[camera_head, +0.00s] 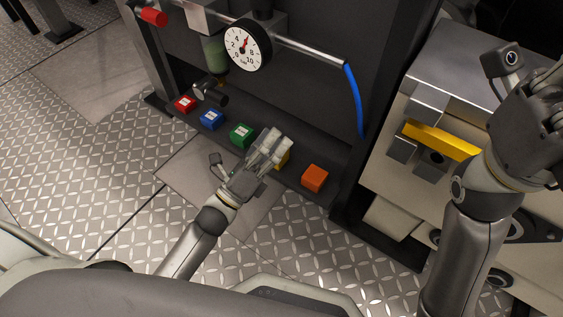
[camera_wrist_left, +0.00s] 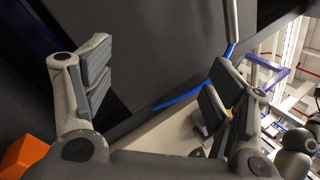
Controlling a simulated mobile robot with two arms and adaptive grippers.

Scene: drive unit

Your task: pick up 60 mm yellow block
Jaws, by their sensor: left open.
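The yellow block (camera_head: 283,160) sits on the dark shelf at the foot of the panel, between the green block (camera_head: 241,135) and the orange block (camera_head: 315,178). My left gripper (camera_head: 271,146) is at the yellow block and hides most of it in the head view. In the left wrist view my left gripper (camera_wrist_left: 155,82) has its fingers wide apart, with nothing seen held between them. The yellow block cannot be made out there; the orange block (camera_wrist_left: 24,153) shows at the lower left. My right gripper (camera_head: 528,105) is at the right edge; its finger opening is unclear.
A red block (camera_head: 185,104) and a blue block (camera_head: 211,120) stand further left on the shelf. A pressure gauge (camera_head: 243,46), pipe and blue hose (camera_head: 355,100) are above it. A machine with a yellow bar (camera_head: 440,140) is at right. Tread-plate floor lies in front.

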